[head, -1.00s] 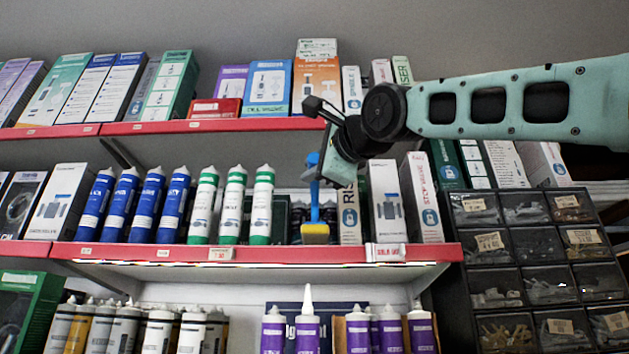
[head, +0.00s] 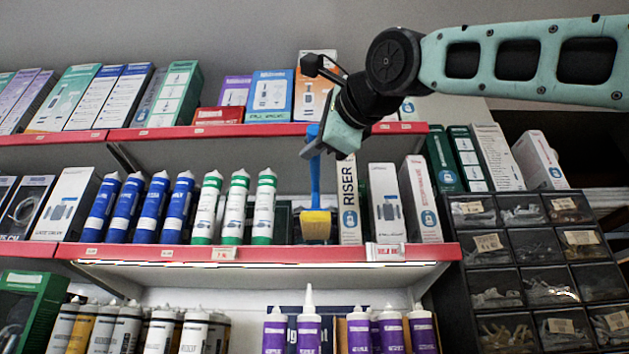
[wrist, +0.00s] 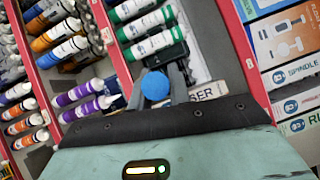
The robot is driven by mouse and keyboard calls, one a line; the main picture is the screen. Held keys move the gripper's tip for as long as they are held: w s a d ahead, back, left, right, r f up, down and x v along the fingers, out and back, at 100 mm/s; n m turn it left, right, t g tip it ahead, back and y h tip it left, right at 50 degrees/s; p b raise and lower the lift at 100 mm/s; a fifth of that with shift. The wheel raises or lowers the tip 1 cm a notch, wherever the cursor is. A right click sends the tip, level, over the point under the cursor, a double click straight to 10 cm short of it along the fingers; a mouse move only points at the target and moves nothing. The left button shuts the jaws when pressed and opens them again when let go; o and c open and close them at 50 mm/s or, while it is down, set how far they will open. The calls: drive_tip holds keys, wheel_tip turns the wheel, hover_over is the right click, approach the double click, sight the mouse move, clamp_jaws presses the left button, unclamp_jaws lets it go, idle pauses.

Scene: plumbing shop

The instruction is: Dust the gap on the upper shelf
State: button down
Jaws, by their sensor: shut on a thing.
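My gripper (head: 312,145) is shut on the blue handle of a brush (head: 314,185). The brush hangs upright with its yellow bristles (head: 316,226) down in the gap on the middle shelf, between the green-and-white tubes (head: 264,207) and the RISER box (head: 348,203). The bristle tips are close above the shelf (head: 300,252); whether they touch cannot be told. In the wrist view the round end of the blue handle (wrist: 155,86) shows between the fingers, and the bristles are hidden.
Blue tubes (head: 155,207) stand left of the green-and-white ones. White boxes (head: 386,203) stand right of the RISER box. A higher shelf with boxes (head: 270,95) is behind my wrist. Black parts drawers (head: 520,268) are at the right, purple tubes (head: 306,330) below.

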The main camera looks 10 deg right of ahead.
drive_tip(key=shift+s+a+b, duration=0.25)
drive_tip(key=shift+s, duration=1.05)
drive_tip(key=shift+s+a+b, duration=0.25)
drive_tip(key=shift+s, duration=1)
